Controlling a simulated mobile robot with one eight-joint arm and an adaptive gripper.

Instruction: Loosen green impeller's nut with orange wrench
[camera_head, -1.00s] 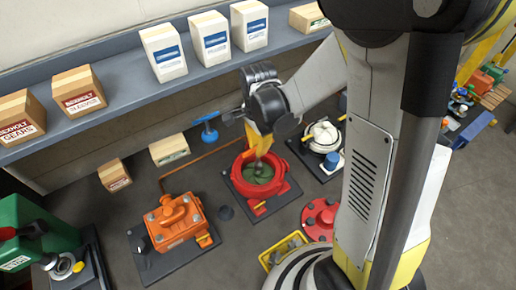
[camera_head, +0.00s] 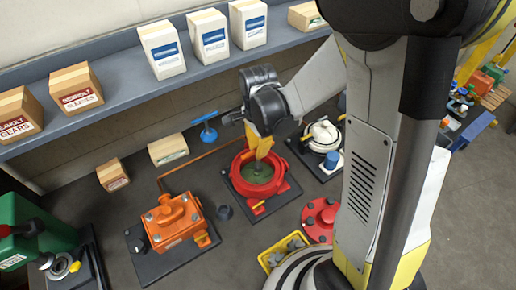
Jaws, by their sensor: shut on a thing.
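The green impeller (camera_head: 251,179) sits inside a round red housing (camera_head: 238,181) on a dark base plate. My gripper (camera_head: 259,155) points down into this housing from above, with its yellow-orange fingers over the impeller's middle. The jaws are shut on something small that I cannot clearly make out. The nut at the impeller's centre is mostly hidden by the fingers. I cannot tell the orange wrench apart from the yellow-orange fingers at this size. Whether the tips touch the nut is unclear.
An orange motor (camera_head: 173,222) stands left of the housing, a white-topped unit (camera_head: 322,134) to its right. A blue tool (camera_head: 208,134) is behind left. A red flange (camera_head: 321,216) and a yellow tray (camera_head: 266,262) lie in front. A grey shelf (camera_head: 120,98) with boxes runs behind.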

